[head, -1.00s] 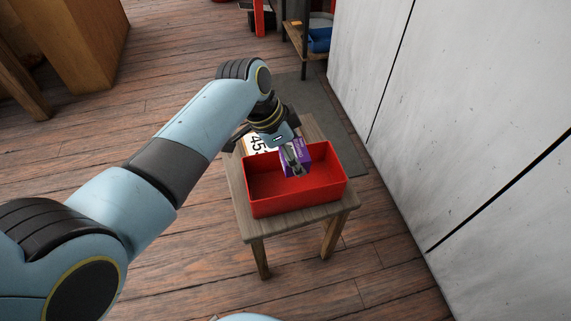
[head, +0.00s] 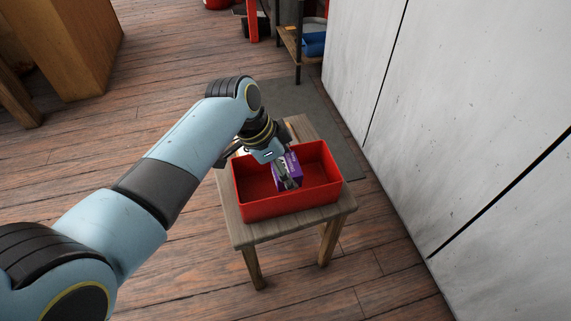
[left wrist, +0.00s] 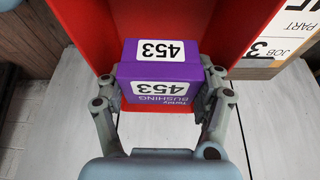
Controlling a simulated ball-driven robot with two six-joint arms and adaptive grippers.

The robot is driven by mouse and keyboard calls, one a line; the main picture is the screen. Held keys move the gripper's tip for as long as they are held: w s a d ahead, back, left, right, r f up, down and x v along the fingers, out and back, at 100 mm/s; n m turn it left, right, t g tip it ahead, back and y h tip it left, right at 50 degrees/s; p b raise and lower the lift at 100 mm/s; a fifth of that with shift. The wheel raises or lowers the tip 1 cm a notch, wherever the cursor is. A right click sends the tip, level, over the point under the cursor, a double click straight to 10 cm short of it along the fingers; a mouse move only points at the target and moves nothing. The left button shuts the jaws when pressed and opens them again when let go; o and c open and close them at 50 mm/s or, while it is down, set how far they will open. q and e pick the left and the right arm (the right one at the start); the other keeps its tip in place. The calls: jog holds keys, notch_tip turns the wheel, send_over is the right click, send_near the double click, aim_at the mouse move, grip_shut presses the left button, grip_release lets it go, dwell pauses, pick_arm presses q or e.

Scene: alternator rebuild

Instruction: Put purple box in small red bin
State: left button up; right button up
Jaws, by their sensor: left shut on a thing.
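The purple box (head: 289,173) has white labels reading 453, which show in the left wrist view (left wrist: 160,72). My left gripper (head: 283,177) is shut on the purple box, with a finger on either side of it in the left wrist view (left wrist: 163,97). The small red bin (head: 262,209) is an open red tray on a small wooden stool. The box is within the bin's outline in the head view, its lower part below the rim level. I cannot tell whether it touches the bin floor. My right gripper is not in view.
The wooden stool (head: 243,234) stands on a plank floor beside a white wall (head: 440,120). A white paper or card with print (left wrist: 282,38) lies beside the bin. A shelf with a blue item (head: 313,43) stands at the back.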

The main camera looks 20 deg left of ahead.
pick_arm(q)
jog(key=o, duration=1)
jog(key=shift+c, duration=0.2)
jog(key=shift+r, duration=0.25)
jog(key=p+v, duration=0.3)
jog(key=v, duration=0.4)
jog(key=shift+w+d, duration=0.15)
jog(key=p+v, duration=0.2)
jog(key=v, duration=0.4)
jog(key=shift+f, duration=0.1)
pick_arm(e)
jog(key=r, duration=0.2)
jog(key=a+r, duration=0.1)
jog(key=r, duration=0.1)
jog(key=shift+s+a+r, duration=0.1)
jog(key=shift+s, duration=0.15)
